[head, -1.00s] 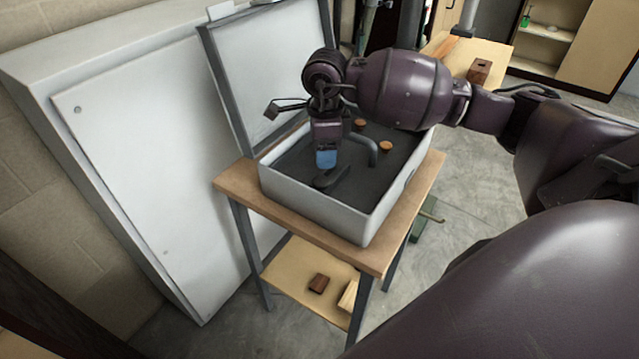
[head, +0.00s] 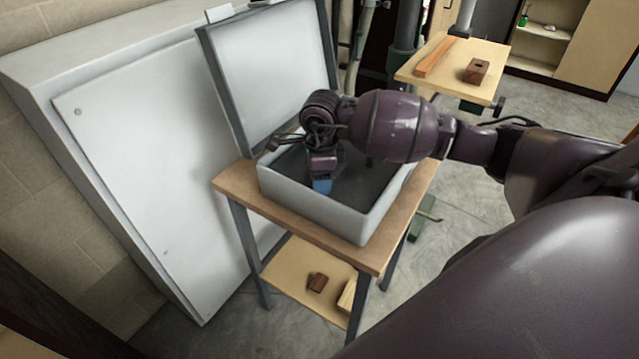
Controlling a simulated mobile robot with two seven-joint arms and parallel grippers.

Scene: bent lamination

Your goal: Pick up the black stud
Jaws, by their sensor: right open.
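My right gripper (head: 322,186), with a blue part at its lower end, reaches down inside a grey open box (head: 308,211). It is open, but its fingertips are hard to make out. My right arm comes in from the right and covers much of the box's dark interior. I cannot make out the black stud; it may be hidden behind the gripper, the arm or the box's front wall. My left gripper is not in view.
The box stands on a wooden-topped table (head: 231,182), its raised lid (head: 268,68) behind. A brown block (head: 317,282) lies on the lower shelf. A large white panel (head: 150,170) leans at left. Another table (head: 425,80) at the back holds a wooden block (head: 477,71).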

